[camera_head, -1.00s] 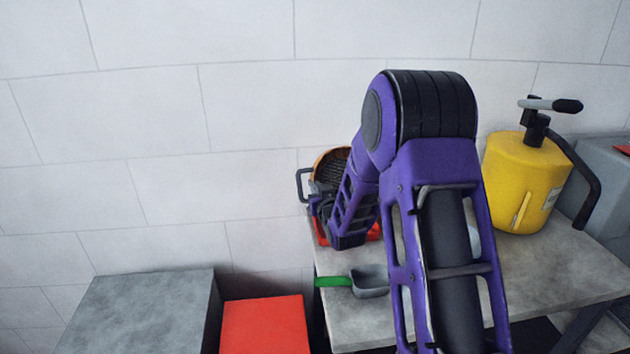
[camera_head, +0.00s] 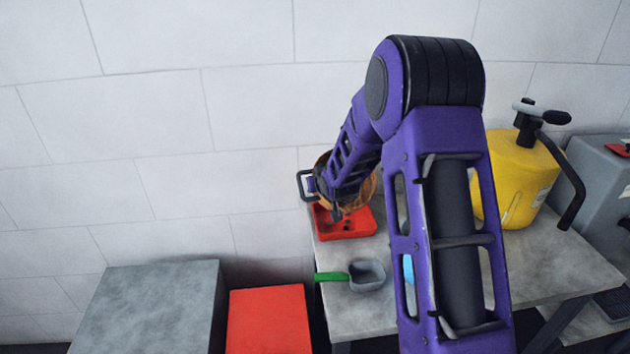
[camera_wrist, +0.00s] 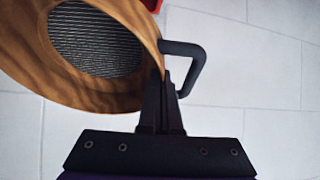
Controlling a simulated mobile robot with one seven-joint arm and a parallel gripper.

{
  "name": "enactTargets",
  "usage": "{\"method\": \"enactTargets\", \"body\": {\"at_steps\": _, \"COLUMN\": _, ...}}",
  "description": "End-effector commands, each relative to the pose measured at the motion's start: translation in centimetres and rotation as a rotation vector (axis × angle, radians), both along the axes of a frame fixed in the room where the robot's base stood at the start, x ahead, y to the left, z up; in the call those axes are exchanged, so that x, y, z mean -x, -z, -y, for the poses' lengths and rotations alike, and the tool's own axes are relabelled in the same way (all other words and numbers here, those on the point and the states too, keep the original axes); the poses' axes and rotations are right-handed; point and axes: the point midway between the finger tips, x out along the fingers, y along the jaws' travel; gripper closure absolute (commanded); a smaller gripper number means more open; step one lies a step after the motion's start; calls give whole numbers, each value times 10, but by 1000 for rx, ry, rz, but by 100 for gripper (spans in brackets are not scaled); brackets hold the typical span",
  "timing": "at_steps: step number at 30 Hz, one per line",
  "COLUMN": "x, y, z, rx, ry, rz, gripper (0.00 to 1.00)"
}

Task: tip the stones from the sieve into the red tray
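The sieve (camera_head: 364,198) has a round wooden rim and hangs steeply tilted just above the red tray, partly hidden behind my arm. In the wrist view its mesh (camera_wrist: 97,40) shows, with no stones visible on that side. My gripper (camera_wrist: 165,82) is shut on the sieve at its rim beside the black handle (camera_wrist: 196,68). The red tray (camera_head: 352,231) stands at the table's back left corner. A few small dark stones (camera_head: 346,222) appear to lie in it. A corner of the tray shows in the wrist view (camera_wrist: 152,4).
A grey scoop (camera_head: 368,275) with a green handle (camera_head: 331,277) lies in front of the tray. A yellow canister (camera_head: 512,185) with a black lever stands at the right. A grey block (camera_head: 150,305) and a red box (camera_head: 268,320) stand left of the table (camera_head: 355,318).

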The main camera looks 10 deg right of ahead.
Motion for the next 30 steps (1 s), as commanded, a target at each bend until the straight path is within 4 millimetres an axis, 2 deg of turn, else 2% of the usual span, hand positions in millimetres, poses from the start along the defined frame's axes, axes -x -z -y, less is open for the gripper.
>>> {"method": "enactTargets", "body": {"at_steps": 21, "x": 0, "y": -20, "z": 0, "rx": 66, "ry": -1, "rz": -470, "gripper": 100}}
{"method": "enactTargets", "body": {"at_steps": 30, "x": 1, "y": -23, "z": 1, "rx": 81, "ry": -1, "rz": -564, "gripper": 100}}
